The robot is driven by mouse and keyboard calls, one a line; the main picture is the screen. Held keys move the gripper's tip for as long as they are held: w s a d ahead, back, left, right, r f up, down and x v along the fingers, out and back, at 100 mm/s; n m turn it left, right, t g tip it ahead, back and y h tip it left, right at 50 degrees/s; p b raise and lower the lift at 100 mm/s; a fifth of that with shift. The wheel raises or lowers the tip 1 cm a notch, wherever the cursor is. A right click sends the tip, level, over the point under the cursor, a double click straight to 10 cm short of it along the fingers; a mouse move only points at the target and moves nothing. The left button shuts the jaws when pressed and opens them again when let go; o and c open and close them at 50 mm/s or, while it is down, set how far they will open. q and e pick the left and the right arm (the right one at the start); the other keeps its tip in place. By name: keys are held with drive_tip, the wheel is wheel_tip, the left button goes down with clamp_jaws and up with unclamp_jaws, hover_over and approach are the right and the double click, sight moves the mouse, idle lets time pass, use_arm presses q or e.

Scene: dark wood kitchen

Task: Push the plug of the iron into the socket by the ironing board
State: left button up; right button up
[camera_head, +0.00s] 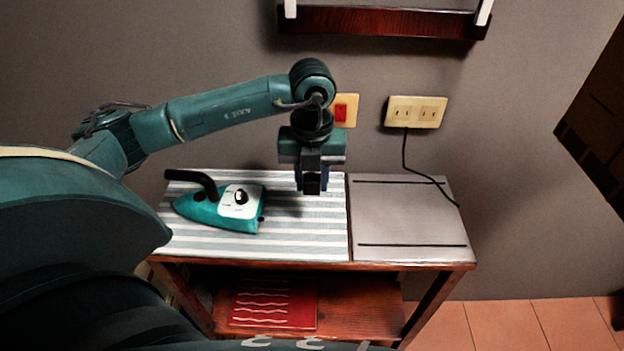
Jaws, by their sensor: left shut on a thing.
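The teal iron (219,208) with a black handle lies on the striped ironing board (290,245), left of my left gripper. My left gripper (312,178) points down over the right part of the striped board. It is shut on a small dark block (312,186), which looks like the plug; no cord from it to the iron can be made out. The cream double socket (426,112) is on the wall, to the right of and higher than the gripper. My right gripper is out of view.
A wall plate with a red switch (341,111) is just behind my left wrist. The grey panel (400,215) right of the stripes is mostly clear. A dark red shelf (385,22) hangs above. A red folded item (270,303) lies on the lower shelf.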

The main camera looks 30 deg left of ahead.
use_arm(q)
drive_tip(key=m, duration=0.2)
drive_tip(key=d+m, duration=0.1)
drive_tip(key=m, duration=0.1)
drive_tip(key=shift+r, duration=0.15)
drive_tip(key=s+d+n, duration=0.2)
drive_tip(key=d+n, duration=0.1)
drive_tip(key=n, duration=1.3)
drive_tip(key=s+d+n, duration=0.1)
drive_tip(key=d+n, duration=0.2)
drive_tip(key=n, duration=1.4)
drive_tip(key=shift+s+r+n, duration=0.3)
drive_tip(key=shift+s+r, duration=0.05)
drive_tip(key=shift+r, duration=0.1)
